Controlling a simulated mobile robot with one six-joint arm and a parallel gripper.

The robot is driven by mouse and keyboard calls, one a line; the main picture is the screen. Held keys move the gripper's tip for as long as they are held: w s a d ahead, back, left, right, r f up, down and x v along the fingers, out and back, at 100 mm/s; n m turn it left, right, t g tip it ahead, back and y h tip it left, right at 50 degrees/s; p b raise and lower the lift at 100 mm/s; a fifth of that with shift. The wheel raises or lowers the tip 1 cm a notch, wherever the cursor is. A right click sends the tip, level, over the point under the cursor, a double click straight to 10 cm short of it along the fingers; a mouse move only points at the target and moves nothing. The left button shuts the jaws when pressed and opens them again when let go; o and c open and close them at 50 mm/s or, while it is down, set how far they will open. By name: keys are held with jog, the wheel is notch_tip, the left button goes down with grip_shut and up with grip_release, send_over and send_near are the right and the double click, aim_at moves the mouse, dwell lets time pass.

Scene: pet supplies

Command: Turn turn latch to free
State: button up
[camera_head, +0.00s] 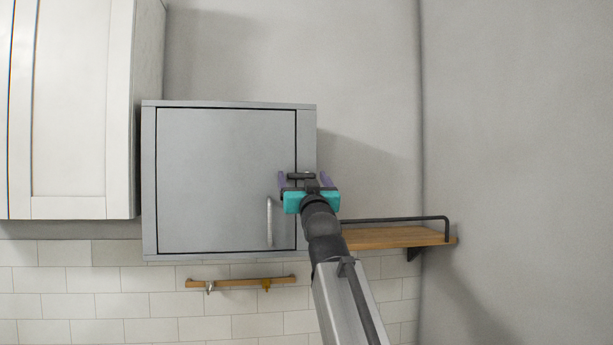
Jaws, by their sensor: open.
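A grey metal cabinet (228,104) hangs on the wall, its flat door (215,170) closed. A small dark bar, which looks like the turn latch (300,175), lies about level across the door's right edge and the frame. My gripper (304,181), with purple fingers and a teal body, is in front of the cabinet's right edge. Its fingers are open, one on each side of the latch in the picture. I cannot tell whether they touch it. The gripper body hides the area just below the latch.
A vertical bar handle (269,222) is on the door, left of and below my gripper. A wooden shelf (390,238) with a black rail (400,218) is at the right. A white cupboard (70,110) stands left. A wooden hook rail (238,283) hangs below.

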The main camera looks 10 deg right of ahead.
jog(key=shift+w, duration=0.15)
jog(key=shift+a, duration=0.1)
jog(key=c, duration=1.1)
jog(key=shift+o, duration=0.2)
jog(key=shift+d, duration=0.2)
